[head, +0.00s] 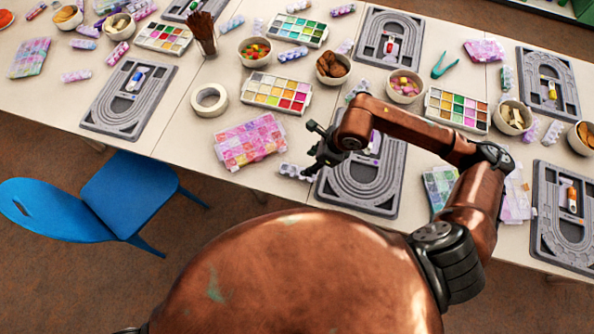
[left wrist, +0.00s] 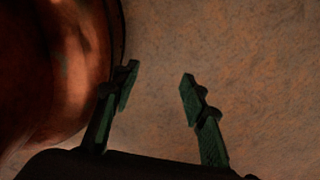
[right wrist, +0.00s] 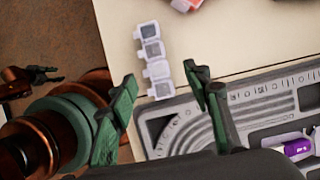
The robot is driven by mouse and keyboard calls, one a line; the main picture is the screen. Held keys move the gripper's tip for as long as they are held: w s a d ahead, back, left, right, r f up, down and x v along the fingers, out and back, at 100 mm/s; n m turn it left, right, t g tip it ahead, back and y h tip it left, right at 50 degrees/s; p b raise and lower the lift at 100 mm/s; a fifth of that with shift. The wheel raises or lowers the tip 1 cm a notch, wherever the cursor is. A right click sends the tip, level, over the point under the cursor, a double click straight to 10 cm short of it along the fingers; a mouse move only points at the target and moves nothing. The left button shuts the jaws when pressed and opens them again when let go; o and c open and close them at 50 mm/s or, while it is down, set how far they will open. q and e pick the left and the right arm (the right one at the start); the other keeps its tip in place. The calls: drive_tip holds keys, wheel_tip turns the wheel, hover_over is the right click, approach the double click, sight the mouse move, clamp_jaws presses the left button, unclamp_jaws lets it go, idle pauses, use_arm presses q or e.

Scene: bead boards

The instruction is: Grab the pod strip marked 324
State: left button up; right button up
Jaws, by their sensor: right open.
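A white pod strip (head: 295,171) with several small lidded compartments lies on the table's near edge area, left of a grey bead board. My left gripper (left wrist: 160,76) is open and empty over the brown floor.
The grey bead board (head: 389,200) lies under my right arm. A pink bead case (head: 250,140) lies left of the strip, with a tape roll (head: 209,112) behind it. Other pod strips (head: 75,76), bowls and paint palettes crowd the table. A blue chair (head: 125,192) stands at the left.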

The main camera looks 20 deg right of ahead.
sight(299, 171)
drive_tip(key=x, duration=0.2)
drive_tip(key=shift+a+f, duration=0.1)
drive_tip(key=shift+f, duration=0.3)
drive_tip(key=shift+w+a+f, duration=0.1)
drive_tip(key=shift+a+f, duration=0.05)
drive_tip(key=shift+f, duration=0.2)
drive_tip(key=x, duration=0.2)
drive_tip(key=b+x, duration=0.1)
drive_tip(key=x, duration=0.1)
drive_tip(key=shift+s+a+f, duration=0.15)
drive_tip(key=shift+s+a, duration=0.05)
drive_tip(key=shift+f, duration=0.25)
use_arm(q)
drive_tip(key=shift+w+f, duration=0.35)
drive_tip(key=shift+f, duration=0.35)
use_arm(e)
drive_tip(key=shift+c, duration=0.3)
use_arm(q)
drive_tip(key=shift+w, duration=0.2)
use_arm(e)
drive_tip(key=c, duration=1)
drive_tip(key=shift+r, duration=0.15)
drive_tip(key=shift+c, duration=0.2)
